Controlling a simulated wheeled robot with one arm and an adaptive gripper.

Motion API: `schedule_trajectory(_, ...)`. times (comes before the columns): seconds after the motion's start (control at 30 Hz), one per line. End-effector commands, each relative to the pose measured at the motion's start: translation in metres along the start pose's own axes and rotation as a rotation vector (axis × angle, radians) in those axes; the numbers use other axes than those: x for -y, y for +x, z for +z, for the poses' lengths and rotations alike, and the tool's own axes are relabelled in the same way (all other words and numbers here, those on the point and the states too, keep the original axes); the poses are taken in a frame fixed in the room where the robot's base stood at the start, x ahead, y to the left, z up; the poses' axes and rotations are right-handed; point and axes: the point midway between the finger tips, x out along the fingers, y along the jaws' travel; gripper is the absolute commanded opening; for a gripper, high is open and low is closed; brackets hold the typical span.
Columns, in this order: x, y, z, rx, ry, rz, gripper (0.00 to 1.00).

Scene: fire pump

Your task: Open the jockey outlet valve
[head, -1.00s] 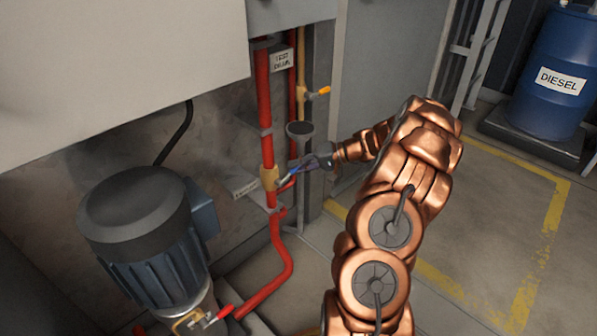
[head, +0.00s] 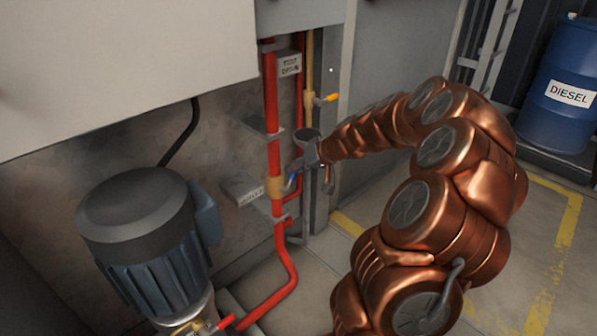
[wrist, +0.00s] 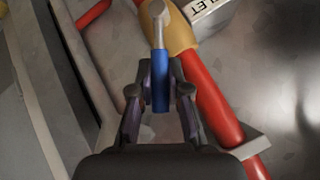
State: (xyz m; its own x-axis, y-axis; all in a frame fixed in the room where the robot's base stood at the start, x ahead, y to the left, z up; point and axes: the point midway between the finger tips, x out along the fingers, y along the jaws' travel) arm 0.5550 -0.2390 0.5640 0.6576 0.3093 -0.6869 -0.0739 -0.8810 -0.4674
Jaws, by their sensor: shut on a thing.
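The jockey outlet valve has a brass body (head: 275,188) on a vertical red pipe, and it also shows at the top of the wrist view (wrist: 168,28). Its lever has a blue grip (wrist: 160,80) on a pale metal stem. In the head view the blue grip (head: 293,177) points up and right from the valve body. My gripper (wrist: 160,98) is shut on the blue grip, with one finger on each side. In the head view my gripper (head: 305,167) is small and partly hard to make out.
A label plate (head: 244,188) sits left of the valve. A yellow-handled valve (head: 327,98) is above right, and a grey motor (head: 137,225) stands at left front. A blue diesel drum (head: 563,85) stands at far right. Open floor lies to the right.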

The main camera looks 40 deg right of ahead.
Motion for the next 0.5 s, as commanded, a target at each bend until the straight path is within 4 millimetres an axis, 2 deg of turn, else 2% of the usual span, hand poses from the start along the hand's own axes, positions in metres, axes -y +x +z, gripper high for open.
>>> schedule_trajectory(0.5,0.0082,-0.0001,0.0025,-0.019,-0.081,0.079,0.0)
